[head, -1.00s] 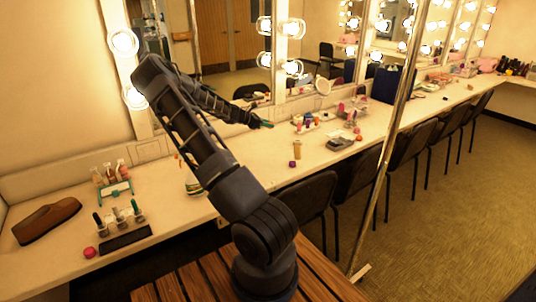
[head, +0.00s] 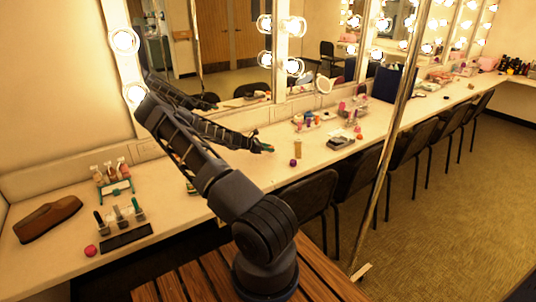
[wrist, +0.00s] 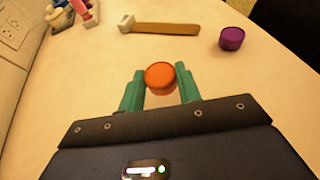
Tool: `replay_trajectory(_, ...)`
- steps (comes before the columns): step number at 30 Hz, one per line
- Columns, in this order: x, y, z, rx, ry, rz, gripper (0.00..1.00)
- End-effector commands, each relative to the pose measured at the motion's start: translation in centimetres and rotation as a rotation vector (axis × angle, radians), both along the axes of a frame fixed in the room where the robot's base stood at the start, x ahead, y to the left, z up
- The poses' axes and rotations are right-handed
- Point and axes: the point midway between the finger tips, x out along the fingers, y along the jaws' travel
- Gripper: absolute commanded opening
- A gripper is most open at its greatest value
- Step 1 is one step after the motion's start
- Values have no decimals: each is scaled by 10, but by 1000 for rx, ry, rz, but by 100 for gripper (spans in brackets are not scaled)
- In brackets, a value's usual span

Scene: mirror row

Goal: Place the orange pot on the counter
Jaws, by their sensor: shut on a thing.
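In the wrist view the orange pot (wrist: 159,75), small and round with an orange top, sits between the green fingertips of my gripper (wrist: 158,84). The jaws are shut on it from both sides. The pale counter (wrist: 85,85) lies below it. I cannot tell whether the pot's base touches the counter. In the head view my gripper (head: 266,148) is low over the counter (head: 265,172), left of a small purple pot (head: 292,162). I cannot make out the orange pot in the head view.
The purple pot (wrist: 231,38) and a wooden-handled tool (wrist: 165,28) lie beyond my gripper. Mirrors stand behind the counter. A metal pole (head: 385,165) and dark chairs (head: 310,195) line its front. The counter around the held pot looks clear.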

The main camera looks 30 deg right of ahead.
Motion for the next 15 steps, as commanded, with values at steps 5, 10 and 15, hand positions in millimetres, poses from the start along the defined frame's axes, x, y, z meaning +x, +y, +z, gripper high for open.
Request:
replay_trajectory(5, 0, 0, -23, -1, 2, 2, 8)
replay_trajectory(10, 0, 0, -33, 0, 0, 0, 8)
replay_trajectory(15, 0, 0, -33, 0, 0, 0, 8)
